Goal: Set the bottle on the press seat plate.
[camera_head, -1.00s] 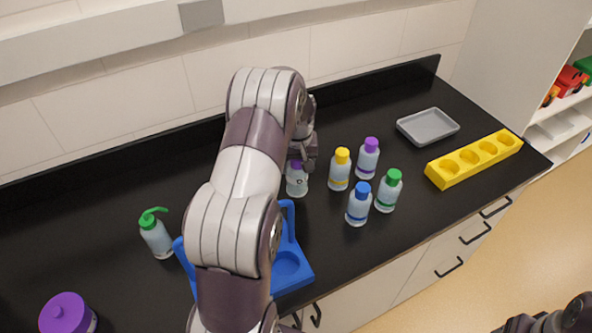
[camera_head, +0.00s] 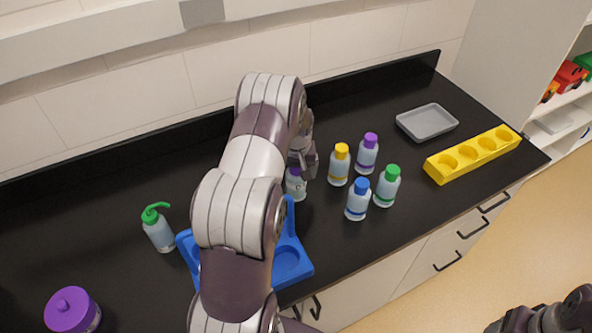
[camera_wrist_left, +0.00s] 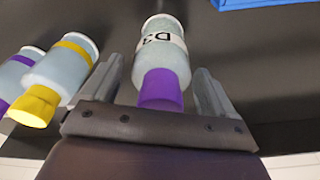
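A clear bottle with a purple cap (camera_head: 296,189) and a white label stands on the black counter, partly hidden by my left gripper. In the left wrist view, the bottle (camera_wrist_left: 167,62) lies between the two fingers, with a visible gap on each side. My left gripper (camera_wrist_left: 160,92) is open around its cap end; it also shows in the head view (camera_head: 303,172). The blue press stand (camera_head: 306,270), with a round recess in its plate, is nearer the front edge, partly covered by my left arm. Part of my right gripper (camera_head: 535,318) shows at the bottom right; its fingers are unclear.
Bottles with yellow (camera_head: 340,165), purple (camera_head: 367,154), blue (camera_head: 357,200) and green (camera_head: 387,187) caps stand close by on the right. A grey tray (camera_head: 427,122) and yellow rack (camera_head: 472,156) are farther right. A green pump bottle (camera_head: 158,231) and purple-lidded jar (camera_head: 71,311) are left.

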